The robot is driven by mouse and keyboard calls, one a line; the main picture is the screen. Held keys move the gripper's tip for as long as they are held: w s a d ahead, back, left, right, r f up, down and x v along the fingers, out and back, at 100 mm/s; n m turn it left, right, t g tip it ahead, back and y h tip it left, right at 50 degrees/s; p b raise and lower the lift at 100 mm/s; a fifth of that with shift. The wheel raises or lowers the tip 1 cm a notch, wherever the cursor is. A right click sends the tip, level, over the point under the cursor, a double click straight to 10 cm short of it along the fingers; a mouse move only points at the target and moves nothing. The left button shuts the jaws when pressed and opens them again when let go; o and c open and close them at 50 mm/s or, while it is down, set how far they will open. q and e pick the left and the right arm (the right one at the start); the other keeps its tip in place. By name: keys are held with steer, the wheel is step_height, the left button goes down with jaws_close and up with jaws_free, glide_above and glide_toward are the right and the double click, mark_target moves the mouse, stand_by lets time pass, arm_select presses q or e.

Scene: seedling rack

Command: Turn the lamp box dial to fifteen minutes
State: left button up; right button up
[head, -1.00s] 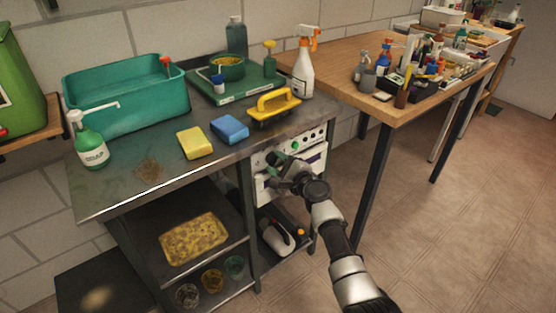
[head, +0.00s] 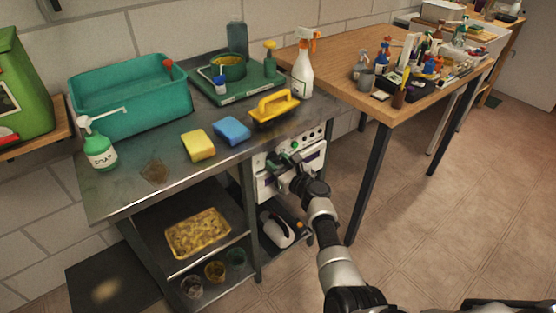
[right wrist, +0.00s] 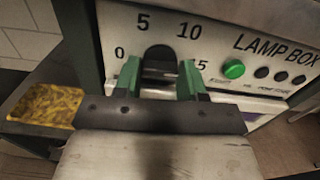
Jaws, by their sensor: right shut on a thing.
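The lamp box (head: 313,148) is a white panel unit under the right part of the metal bench. Its front shows close up in the right wrist view (right wrist: 214,52), with the marks 0, 5, 10 and 15 around a dark dial (right wrist: 159,62). My right gripper (right wrist: 159,80) has its green-tipped fingers on both sides of the dial and is shut on it. The dial's pointer cannot be made out. In the head view my right gripper (head: 281,166) is at the box front and hides the dial. My left gripper is not in view.
A green button (right wrist: 233,69) and several dark knobs sit right of the dial. The metal bench (head: 122,203) above carries sponges, a yellow-handled brush (head: 274,106) and a spray bottle (head: 304,65). A wooden table (head: 345,88) stands to the right, with open floor before it.

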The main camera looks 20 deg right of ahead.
steer(key=shift+s+f+m, duration=0.1)
steer(key=shift+f+m, duration=0.05)
steer(key=shift+m, duration=0.45)
steer(key=o, duration=0.9)
steer(key=shift+s+d+p, duration=0.15)
steer(key=shift+s+p, duration=0.25)
steer(key=p+v, duration=0.1)
steer(key=v, duration=0.9)
steer(key=shift+p, duration=0.3)
